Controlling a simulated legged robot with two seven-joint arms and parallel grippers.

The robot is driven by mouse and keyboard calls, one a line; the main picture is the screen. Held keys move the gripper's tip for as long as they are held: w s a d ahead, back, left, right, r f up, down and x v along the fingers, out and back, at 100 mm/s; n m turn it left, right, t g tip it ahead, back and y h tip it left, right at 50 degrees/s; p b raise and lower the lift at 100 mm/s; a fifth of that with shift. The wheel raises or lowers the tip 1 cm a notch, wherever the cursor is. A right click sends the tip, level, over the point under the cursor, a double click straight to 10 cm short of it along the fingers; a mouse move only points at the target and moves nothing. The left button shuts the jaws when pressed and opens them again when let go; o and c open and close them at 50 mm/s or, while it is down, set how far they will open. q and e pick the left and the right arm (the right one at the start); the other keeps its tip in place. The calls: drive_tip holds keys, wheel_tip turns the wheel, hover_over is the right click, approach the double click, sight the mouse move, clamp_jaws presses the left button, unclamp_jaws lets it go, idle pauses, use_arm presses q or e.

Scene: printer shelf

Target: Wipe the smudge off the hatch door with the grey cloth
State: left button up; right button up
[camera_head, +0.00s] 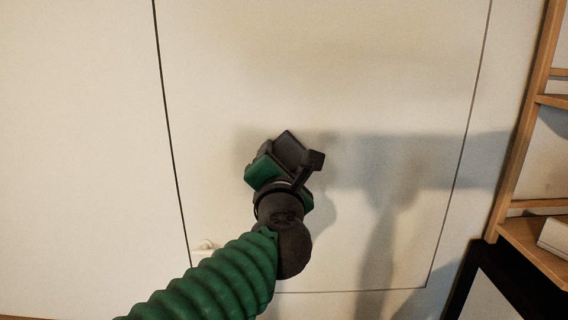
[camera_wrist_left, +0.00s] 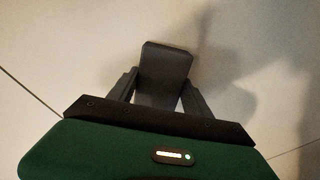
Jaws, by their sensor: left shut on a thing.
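The hatch door (camera_head: 330,70) is a pale panel outlined by thin dark seams in the head view, and its surface also fills the background of the left wrist view (camera_wrist_left: 70,50). My left gripper (camera_head: 293,150) is in front of the door's middle. It is shut on the grey cloth, a dark grey folded pad (camera_wrist_left: 165,72) between its fingers in the left wrist view. The pad is close to the door, but I cannot tell whether it touches. My right gripper is not in view.
A dark-framed thing (camera_head: 490,290) is below the shelf. The upper door is clear.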

use_arm(q)
drive_tip(key=s, duration=0.6)
drive_tip(key=shift+b, duration=0.4)
drive_tip(key=shift+d, duration=0.1)
drive_tip(key=s, duration=0.3)
drive_tip(key=shift+s, duration=0.1)
drive_tip(key=shift+w+f, duration=0.15)
drive_tip(key=shift+w, duration=0.15)
